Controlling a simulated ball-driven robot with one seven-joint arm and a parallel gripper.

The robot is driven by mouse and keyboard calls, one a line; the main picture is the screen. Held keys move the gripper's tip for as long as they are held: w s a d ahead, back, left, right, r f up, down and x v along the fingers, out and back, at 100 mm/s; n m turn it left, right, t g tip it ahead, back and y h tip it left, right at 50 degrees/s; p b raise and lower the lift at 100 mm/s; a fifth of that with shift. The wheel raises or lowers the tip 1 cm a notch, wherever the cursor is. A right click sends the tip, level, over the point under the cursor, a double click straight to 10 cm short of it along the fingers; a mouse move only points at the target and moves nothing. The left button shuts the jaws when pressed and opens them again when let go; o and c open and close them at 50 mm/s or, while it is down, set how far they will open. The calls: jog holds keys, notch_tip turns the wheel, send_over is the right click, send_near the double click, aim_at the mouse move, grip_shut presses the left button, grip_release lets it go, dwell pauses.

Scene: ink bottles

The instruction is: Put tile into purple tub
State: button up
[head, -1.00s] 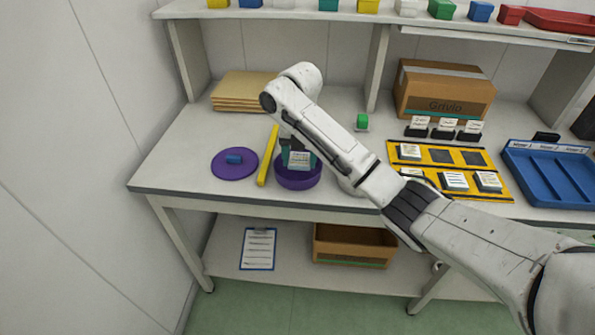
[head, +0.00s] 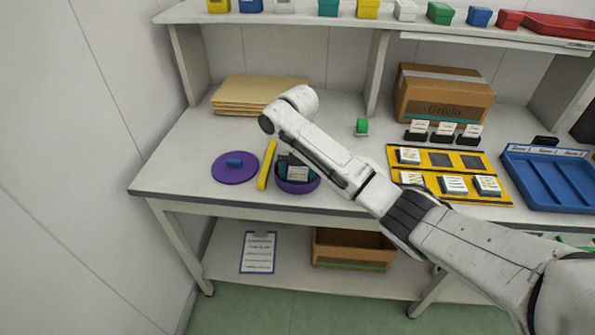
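The purple tub (head: 299,188) is a round, open bowl near the front edge of the table. A tile (head: 298,174) with a white printed face is inside the tub's opening. My gripper (head: 288,168) reaches down into the tub beside the tile, with its fingers mostly hidden by my arm and the rim. I cannot tell whether the fingers still touch the tile or are apart from it. A purple disc (head: 235,171) with a blue block on top lies left of the tub.
A yellow bar (head: 266,165) lies just left of the tub. Brown boards (head: 245,92) lie behind.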

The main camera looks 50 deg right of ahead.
aim_at(297, 176)
notch_tip(297, 176, up, 12)
jog(key=p, duration=0.2)
jog(key=shift+r+p, duration=0.2)
jog(key=shift+p, duration=0.1)
jog(key=s+a+f+m+t+y, duration=0.1)
jog(key=s+a+f+m, duration=0.1)
jog(key=a+f+m, duration=0.35)
jog(key=s+a+f+m+y, duration=0.1)
jog(key=s+a+f+m, duration=0.15)
jog(key=a, duration=0.65)
jog(key=s+a+f+m+t+y, duration=0.1)
jog(key=s+a+f+m, duration=0.2)
jog(key=a, duration=0.4)
jog(key=s+a+f+m, duration=0.1)
jog(key=s+f+m, duration=0.3)
jog(key=s, duration=0.3)
jog(key=s+f+m, duration=0.4)
jog(key=s+m, duration=0.1)
jog(key=s, duration=0.2)
jog(key=s+d+m+g+h, duration=0.1)
jog(key=s+d+m+h, duration=0.2)
jog(key=s, duration=0.9)
jog(key=d+m, duration=0.3)
jog(key=shift+s+f, duration=0.25)
jog(key=shift+s, duration=0.05)
